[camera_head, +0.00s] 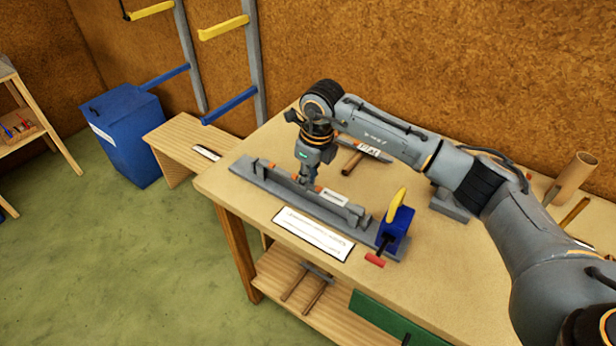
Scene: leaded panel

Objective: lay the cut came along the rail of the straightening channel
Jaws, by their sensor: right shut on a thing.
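The straightening channel (250,178) is a long grey fixture with an upright rail, lying along the front-left edge of the workbench. A blue clamp (396,226) with a yellow lever and a red handle stands at its right end. My right gripper (304,178) points down over the middle of the channel, shut on a thin grey strip, the came (285,180), which runs along the rail. Orange patches show on both sides of the fingers. The fingers hide part of the strip, and I cannot tell whether it touches the rail. My left gripper is out of view.
A white card (313,233) lies in front of the channel. A wooden-handled tool (352,163) lies behind my gripper. A cardboard tube (572,177) stands at the right. A blue bin (127,135) and low wooden bench (185,140) are at the left.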

